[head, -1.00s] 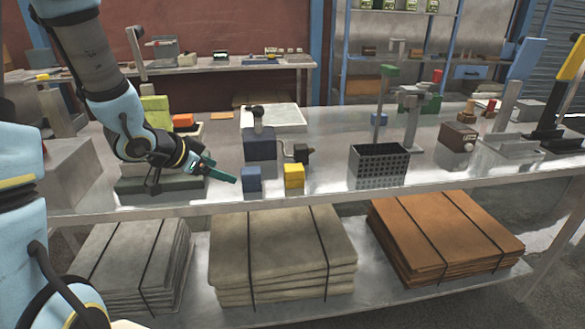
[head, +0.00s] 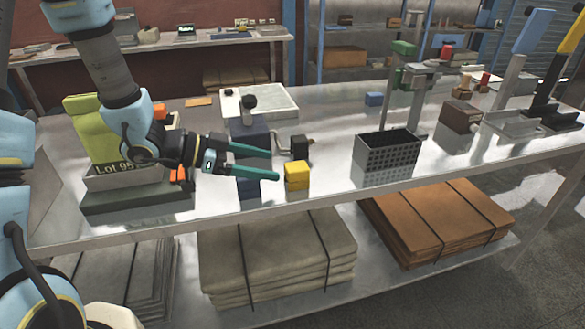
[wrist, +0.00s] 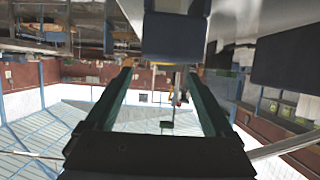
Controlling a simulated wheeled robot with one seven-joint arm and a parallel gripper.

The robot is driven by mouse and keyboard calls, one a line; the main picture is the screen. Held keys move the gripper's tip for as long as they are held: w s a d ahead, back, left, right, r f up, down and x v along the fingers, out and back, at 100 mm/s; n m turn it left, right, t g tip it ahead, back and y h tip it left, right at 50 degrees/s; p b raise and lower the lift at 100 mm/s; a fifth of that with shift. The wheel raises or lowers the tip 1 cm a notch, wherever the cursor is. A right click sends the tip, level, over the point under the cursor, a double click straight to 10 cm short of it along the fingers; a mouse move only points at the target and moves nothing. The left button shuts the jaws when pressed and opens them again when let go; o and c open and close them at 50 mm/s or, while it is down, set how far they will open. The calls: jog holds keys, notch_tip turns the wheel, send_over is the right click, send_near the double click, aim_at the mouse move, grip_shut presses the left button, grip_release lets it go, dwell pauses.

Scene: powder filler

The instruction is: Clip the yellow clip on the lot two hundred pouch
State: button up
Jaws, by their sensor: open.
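A small yellow block (head: 297,174), perhaps the yellow clip, sits near the table's front edge in the head view. My gripper (head: 276,163) is open and empty, its teal fingers pointing right. The fingertips appear just left of the yellow block; contact cannot be told. I cannot make out a lot two hundred label. The wrist view shows both fingers (wrist: 158,100) apart.
A dark blue stand (head: 250,135) with a knob and a dark crank piece (head: 300,147) are behind the gripper. A perforated grey bin (head: 387,157) stands to the right. A white tray (head: 275,97) lies behind. Tabletop between yellow block and bin is clear.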

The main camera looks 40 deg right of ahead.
aim_at(290, 167)
jog(key=p+x, duration=0.1)
jog(key=x, duration=0.3)
jog(key=p+x, duration=0.1)
jog(key=x, duration=0.3)
jog(key=shift+w+d+f, duration=0.1)
jog(key=shift+w+d, duration=0.05)
jog(key=shift+d, duration=0.1)
jog(key=shift+c, duration=0.3)
grip_shut()
